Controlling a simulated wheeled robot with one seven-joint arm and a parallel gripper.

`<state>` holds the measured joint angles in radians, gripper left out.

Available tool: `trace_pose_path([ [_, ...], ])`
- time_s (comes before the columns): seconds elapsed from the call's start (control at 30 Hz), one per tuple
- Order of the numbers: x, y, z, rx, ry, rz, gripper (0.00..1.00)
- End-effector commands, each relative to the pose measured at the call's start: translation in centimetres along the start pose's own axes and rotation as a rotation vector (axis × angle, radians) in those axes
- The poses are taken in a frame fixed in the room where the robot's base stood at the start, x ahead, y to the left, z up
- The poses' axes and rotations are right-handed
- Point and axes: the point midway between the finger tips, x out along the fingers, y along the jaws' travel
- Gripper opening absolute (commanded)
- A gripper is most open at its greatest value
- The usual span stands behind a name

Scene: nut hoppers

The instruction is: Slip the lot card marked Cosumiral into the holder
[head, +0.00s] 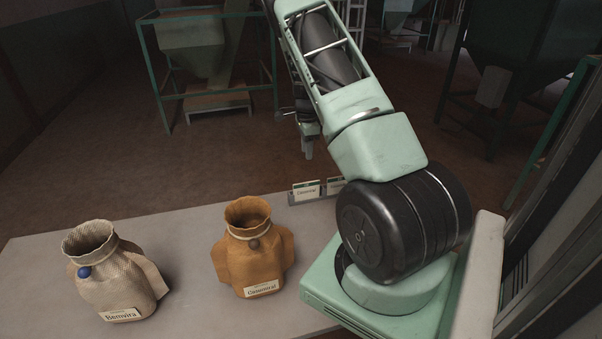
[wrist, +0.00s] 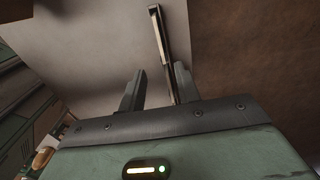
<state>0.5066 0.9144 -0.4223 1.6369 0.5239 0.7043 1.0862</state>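A pale lot card (head: 306,191) with a dark green top band reads what looks like Cosumiral. It stands upright in a low grey rack (head: 311,199) at the table's back edge. A second card (head: 335,186) stands to its right, partly hidden by my arm. My gripper (head: 307,151) points down above and behind the rack. In the wrist view my gripper (wrist: 158,90) is open, its two fingers apart with nothing held. The rack (wrist: 160,38) shows there as a narrow dark strip running near the right finger. I cannot make out a separate holder.
An orange-brown sack (head: 247,262) labelled Cosumiral and a beige sack (head: 103,275) labelled Bemvira stand on the grey table (head: 190,232). My arm covers the table's right side. Hoppers on frames (head: 200,50) stand on the brown floor behind.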

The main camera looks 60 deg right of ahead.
Motion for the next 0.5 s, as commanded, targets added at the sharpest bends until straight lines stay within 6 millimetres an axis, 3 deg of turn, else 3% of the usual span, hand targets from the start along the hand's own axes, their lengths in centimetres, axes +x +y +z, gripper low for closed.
trace_pose_path([
  [0.5, 9.8, 0.2, 0.1, -0.003, -0.001, 0.005, 0.33],
])
